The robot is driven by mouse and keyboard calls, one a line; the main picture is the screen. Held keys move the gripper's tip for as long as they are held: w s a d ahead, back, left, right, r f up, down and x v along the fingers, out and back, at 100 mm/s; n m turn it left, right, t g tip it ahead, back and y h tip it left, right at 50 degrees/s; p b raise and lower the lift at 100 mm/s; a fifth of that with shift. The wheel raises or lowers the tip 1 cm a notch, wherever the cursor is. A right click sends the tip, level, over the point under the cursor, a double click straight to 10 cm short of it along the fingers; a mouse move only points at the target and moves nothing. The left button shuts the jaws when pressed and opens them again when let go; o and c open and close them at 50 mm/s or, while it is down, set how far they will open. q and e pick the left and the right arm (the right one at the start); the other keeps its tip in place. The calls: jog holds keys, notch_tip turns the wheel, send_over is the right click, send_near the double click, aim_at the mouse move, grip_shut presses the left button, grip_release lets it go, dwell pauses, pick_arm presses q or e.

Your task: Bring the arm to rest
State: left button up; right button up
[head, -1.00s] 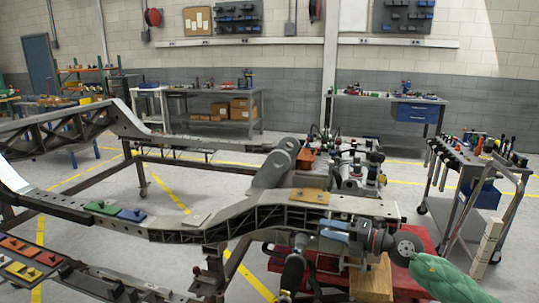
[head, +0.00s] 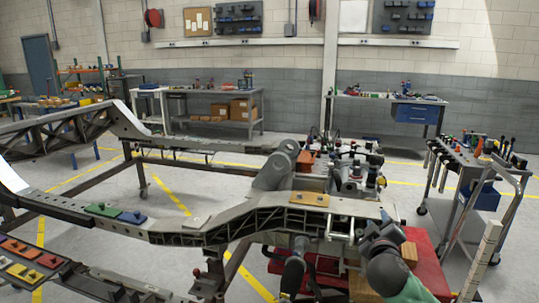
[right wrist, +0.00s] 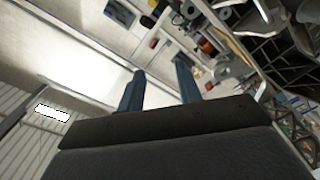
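My right gripper (head: 383,238) is in the lower right of the head view, beside the front end of the grey chassis rail (head: 265,215). Its fingers are hard to make out there. In the right wrist view the two blue fingers of the right gripper (right wrist: 158,76) stand apart with nothing between them. They point up and away from the chassis parts, with wall and ceiling behind. I cannot tell the exact gap between the right gripper and the rail.
A red cart (head: 424,262) with wooden blocks stands under and beside the right arm. A tool trolley (head: 455,200) stands farther right. Coloured plates lie on the near rail, and a tan plate (head: 309,199) lies on the chassis rail. Workbenches line the back wall.

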jog(key=s+a+f+m+g+y+p, duration=0.1)
jog(key=s+a+f+g, duration=0.25)
jog(key=s+f, duration=0.45)
jog(key=s+a+f+m+g+y+p, duration=0.1)
jog(key=s+a+f+m+g+y, duration=0.15)
jog(key=s+f+g, duration=0.55)
pick_arm(q)
jog(key=w+p+v, duration=0.1)
jog(key=p+v, duration=0.3)
jog(key=v, duration=0.7)
jog(key=shift+w+a+r+y, duration=0.3)
jog(key=shift+w+a+r, duration=0.15)
jog(key=shift+w, duration=0.15)
pick_arm(e)
jog(key=s+a+f+g+y, duration=0.1)
jog(key=s+a+f, duration=0.2)
jog(key=s, duration=0.6)
jog(key=s+a+f+m+g, duration=0.1)
jog(key=s+a+f, duration=0.2)
jog(key=s+f, duration=0.4)
jog(key=s+a+f+g+y, duration=0.1)
jog(key=s+a+f+g, duration=0.1)
jog(key=s+f, duration=0.4)
jog(key=s+a, duration=0.1)
jog(key=s, duration=0.3)
jog(key=shift+s+a+y, duration=0.35)
jog(key=shift+s, duration=0.05)
jog(key=shift+f+m, duration=0.1)
jog(key=shift+m, duration=0.15)
